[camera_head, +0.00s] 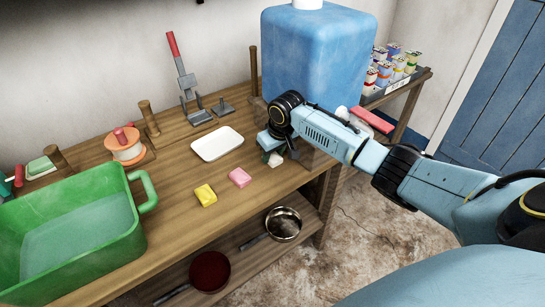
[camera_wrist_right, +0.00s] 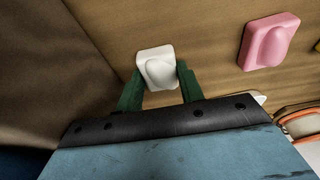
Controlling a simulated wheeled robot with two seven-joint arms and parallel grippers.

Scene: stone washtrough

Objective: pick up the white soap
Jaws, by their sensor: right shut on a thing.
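The white soap (camera_head: 275,160) is a small pale block at the right end of the wooden table in the head view, partly hidden by my right gripper (camera_head: 270,155). In the right wrist view the white soap (camera_wrist_right: 157,66) sits between the two green fingers of the right gripper (camera_wrist_right: 158,84), which is shut on it. The soap is at or very near the tabletop; I cannot tell whether it touches the wood. My left gripper is not in view.
A pink soap (camera_head: 240,177) and a yellow soap (camera_head: 205,195) lie to the left. A white tray (camera_head: 217,143) lies behind them. A large blue tank (camera_head: 318,60) stands behind my gripper. A green basin (camera_head: 130,240) is at left. Pans sit on the lower shelf (camera_head: 240,262).

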